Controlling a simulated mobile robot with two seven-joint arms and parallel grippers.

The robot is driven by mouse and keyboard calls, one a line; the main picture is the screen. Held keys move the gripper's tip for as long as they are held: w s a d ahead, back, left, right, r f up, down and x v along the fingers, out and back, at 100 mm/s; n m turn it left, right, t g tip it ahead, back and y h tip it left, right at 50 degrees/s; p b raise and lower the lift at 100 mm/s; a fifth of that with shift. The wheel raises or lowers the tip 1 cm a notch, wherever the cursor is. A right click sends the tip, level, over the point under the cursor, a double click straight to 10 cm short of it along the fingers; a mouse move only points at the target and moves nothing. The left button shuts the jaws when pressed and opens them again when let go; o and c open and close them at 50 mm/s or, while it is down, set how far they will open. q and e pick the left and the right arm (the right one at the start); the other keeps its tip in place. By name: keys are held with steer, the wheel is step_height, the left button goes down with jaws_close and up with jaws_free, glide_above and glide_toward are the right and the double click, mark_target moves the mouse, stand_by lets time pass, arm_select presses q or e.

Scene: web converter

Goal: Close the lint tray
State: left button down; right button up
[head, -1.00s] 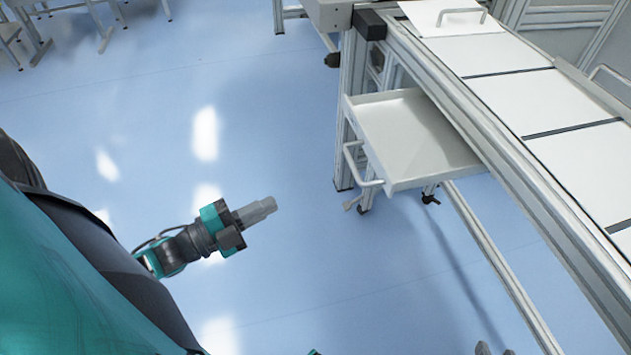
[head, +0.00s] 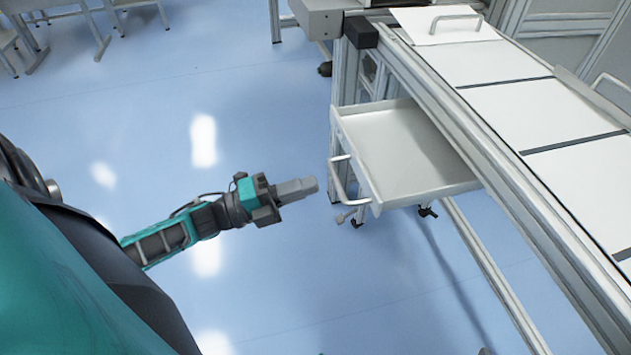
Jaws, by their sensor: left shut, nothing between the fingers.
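The lint tray (head: 407,152) is a shallow white drawer that sticks out from under the side of the machine frame. It is pulled open and its inside looks empty. Its white bar handle (head: 338,181) is on the front face, toward my left gripper. My left gripper (head: 314,184) is shut and empty, pointing right. Its tips are just left of the handle in the picture, with a small gap between them. I cannot tell how their heights compare. At the bottom edge a small grey tip (head: 485,351) shows, perhaps of my right gripper; its jaws cannot be made out.
The machine's long metal rail (head: 520,190) and white top panels (head: 505,108) run along the right side. A lower frame bar (head: 490,265) runs below the tray. The blue floor (head: 270,95) left of the tray is clear. Stools or tables stand far at upper left.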

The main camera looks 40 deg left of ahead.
mark_target(409, 167)
arm_select(q)
steer(key=shift+x, duration=1.35)
steer(key=f+b+x, duration=0.1)
steer(key=x, duration=0.5)
steer(key=f+b+x, duration=0.1)
steer(key=x, duration=0.4)
steer(key=f+b+x, duration=0.1)
steer(key=b+x, duration=0.1)
steer(key=x, duration=0.4)
steer(key=shift+w+d+f, duration=0.1)
steer(key=shift+w+d, duration=0.3)
steer(key=shift+d, duration=0.1)
steer(key=shift+w+d, duration=0.15)
steer(key=shift+w, duration=0.05)
steer(key=shift+w+d+r, duration=0.1)
steer(key=shift+r, duration=0.15)
